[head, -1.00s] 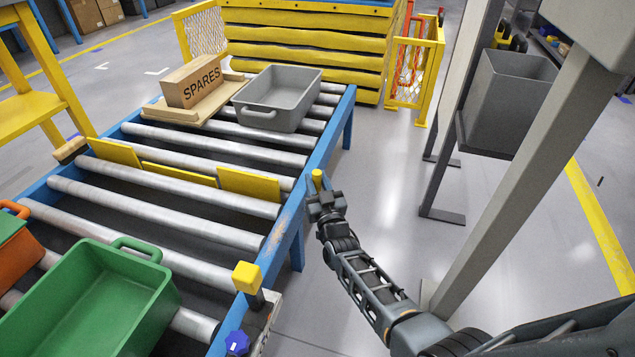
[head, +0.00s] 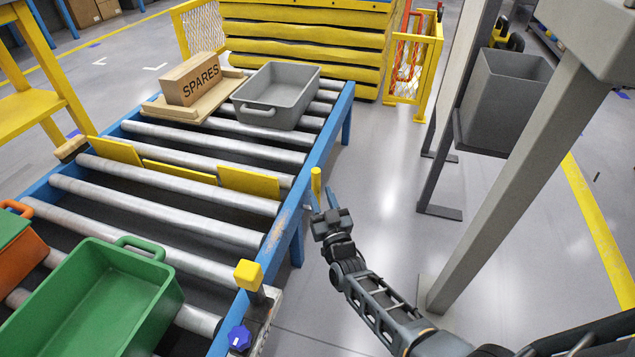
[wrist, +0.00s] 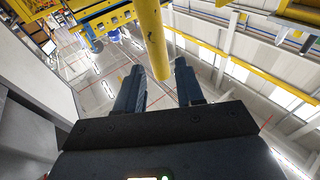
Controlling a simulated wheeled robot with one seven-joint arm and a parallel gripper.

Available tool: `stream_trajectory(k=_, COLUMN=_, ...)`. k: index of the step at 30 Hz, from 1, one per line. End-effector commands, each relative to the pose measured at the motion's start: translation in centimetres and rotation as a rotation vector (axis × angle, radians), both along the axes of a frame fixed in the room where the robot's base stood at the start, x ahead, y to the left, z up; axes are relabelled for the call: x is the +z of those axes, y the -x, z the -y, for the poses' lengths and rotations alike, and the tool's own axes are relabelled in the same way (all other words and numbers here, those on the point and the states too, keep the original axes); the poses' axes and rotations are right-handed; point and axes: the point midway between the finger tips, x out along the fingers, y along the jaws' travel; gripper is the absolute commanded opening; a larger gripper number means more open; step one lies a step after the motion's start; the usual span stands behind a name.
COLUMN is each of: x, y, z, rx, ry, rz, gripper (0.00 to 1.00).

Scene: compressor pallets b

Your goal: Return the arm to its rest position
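My gripper (head: 322,202) is at the lower middle of the head view, just right of the conveyor's blue side rail (head: 310,165), with my arm reaching to it from the lower right. In the wrist view its two dark fingers (wrist: 158,85) are spread apart. A yellow cylinder (head: 316,182) shows at the fingertips in the head view. In the wrist view the cylinder (wrist: 150,35) comes down from the top edge, its end between the fingers with slim gaps on both sides. I cannot tell what carries it.
The roller conveyor holds a SPARES block (head: 194,80), a grey tote (head: 276,96) and a green tote (head: 100,300). A yellow cube (head: 248,275) tops a post at the rail. A grey bin (head: 505,100) and slanted grey post (head: 515,190) stand right. Floor between is clear.

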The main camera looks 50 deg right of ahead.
Motion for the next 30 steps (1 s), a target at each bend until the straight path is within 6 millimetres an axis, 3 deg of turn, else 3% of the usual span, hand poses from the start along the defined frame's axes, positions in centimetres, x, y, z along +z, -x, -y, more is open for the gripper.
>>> stream_trajectory(k=6, x=-0.3, y=1.6, z=-1.1, rx=0.0, ry=0.001, rz=0.001, gripper=0.37)
stream_trajectory(k=26, x=-0.5, y=1.9, z=-1.2, rx=0.002, ry=0.001, rz=-0.002, gripper=0.37)
stream_trajectory(k=30, x=-0.8, y=3.7, z=-2.0, rx=0.031, ry=0.009, rz=-0.023, gripper=0.37)
